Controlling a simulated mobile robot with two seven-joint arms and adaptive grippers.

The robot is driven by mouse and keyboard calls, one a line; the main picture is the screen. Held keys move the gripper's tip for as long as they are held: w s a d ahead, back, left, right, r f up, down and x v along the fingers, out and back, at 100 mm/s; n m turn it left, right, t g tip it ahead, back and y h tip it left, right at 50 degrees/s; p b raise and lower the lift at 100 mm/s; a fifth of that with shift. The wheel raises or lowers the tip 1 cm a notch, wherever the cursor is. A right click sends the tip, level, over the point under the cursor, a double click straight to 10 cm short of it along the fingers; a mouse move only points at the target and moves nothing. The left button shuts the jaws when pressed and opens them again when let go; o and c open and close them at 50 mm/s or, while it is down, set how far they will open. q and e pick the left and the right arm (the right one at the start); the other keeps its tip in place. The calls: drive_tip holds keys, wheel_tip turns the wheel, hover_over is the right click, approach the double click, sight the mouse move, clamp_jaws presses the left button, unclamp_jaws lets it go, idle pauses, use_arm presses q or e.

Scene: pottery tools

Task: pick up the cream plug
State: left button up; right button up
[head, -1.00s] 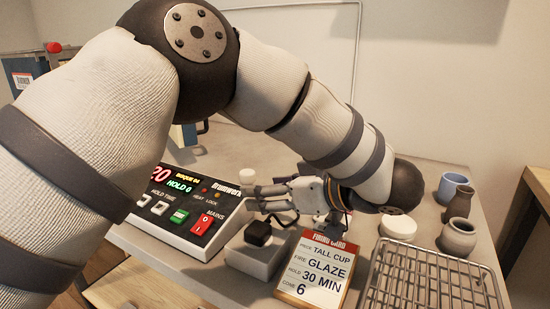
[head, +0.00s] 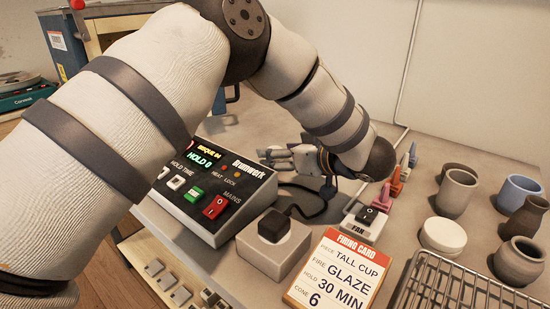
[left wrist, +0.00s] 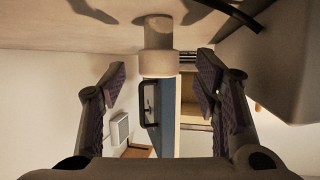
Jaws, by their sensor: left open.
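The cream plug (left wrist: 158,45) is a short, stepped cylinder. In the left wrist view, which shows the table surface at the top, it stands on the table, centred between my finger pads and beyond their tips. My left gripper (left wrist: 162,78) is open and empty, with a finger on either side of the plug's line. In the head view my left gripper (head: 272,156) is low over the table behind the control box, fingers pointing left. I cannot make out the plug in the head view. My right gripper is not in view.
The control box (head: 210,190) stands in front of the gripper, with a black-knobbed block (head: 270,250) and a firing card (head: 335,272) nearer. A fan switch (head: 365,218), round cream lid (head: 443,236), several pots and a wire rack (head: 450,285) are to the right.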

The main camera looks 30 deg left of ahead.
use_arm(q)
drive_tip(key=shift+w+a+f, duration=0.1)
drive_tip(key=shift+a+f, duration=0.05)
drive_tip(key=shift+a, duration=0.2)
drive_tip(key=shift+d, duration=0.1)
drive_tip(key=c, duration=1.2)
drive_tip(key=shift+c, duration=0.2)
